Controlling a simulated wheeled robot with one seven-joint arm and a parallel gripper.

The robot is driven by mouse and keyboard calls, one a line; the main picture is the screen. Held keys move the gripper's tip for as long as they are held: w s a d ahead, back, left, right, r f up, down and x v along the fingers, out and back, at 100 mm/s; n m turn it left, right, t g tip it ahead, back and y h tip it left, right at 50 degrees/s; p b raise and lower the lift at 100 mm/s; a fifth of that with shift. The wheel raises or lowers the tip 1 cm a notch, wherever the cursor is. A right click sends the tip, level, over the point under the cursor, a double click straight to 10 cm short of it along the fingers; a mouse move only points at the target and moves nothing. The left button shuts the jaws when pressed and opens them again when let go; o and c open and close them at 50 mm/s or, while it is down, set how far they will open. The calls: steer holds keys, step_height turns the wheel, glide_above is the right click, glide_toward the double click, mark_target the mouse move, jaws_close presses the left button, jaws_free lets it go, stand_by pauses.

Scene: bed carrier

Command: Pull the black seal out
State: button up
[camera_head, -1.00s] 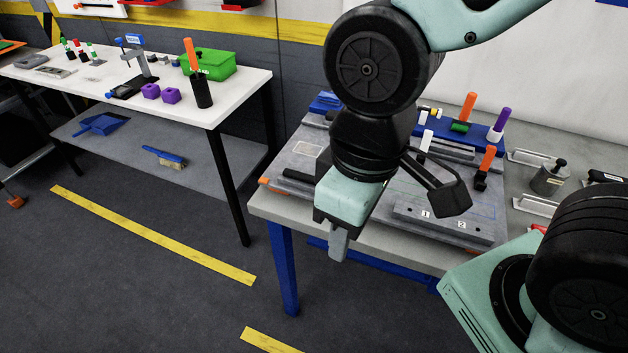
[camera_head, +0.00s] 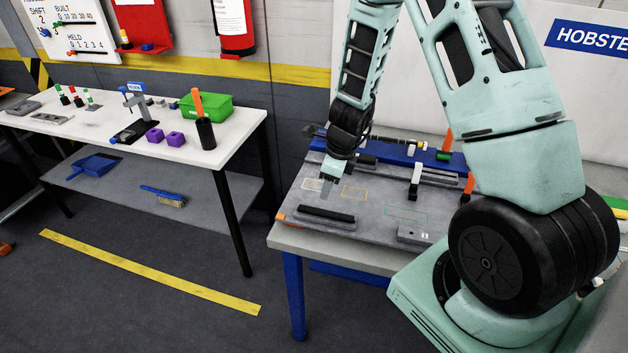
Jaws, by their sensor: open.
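A long black strip (camera_head: 326,214), which looks like the black seal, lies along the front left part of the grey bed plate (camera_head: 370,228). Whether it sits in a slot is too small to tell. My gripper (camera_head: 326,192) points down just behind the strip, above the plate and near its left end. No held object shows in it. The fingers are seen nearly edge-on, so the gap between them is hard to see. The gripper appears apart from the strip.
A grey block (camera_head: 414,235) and a white-handled tool (camera_head: 415,180) are to the right on the plate. A blue rail (camera_head: 390,152) runs along the back. My arm hides the right side of the bench. A white side table (camera_head: 236,125) stands at left, across open floor.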

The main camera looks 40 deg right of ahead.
mark_target(326, 212)
steer(key=shift+f+b, duration=4.2)
steer(key=shift+f, duration=0.3)
jaws_close()
steer(key=shift+r+p, duration=0.35)
steer(key=shift+r+p, duration=1.9)
steer(key=shift+r, duration=0.05)
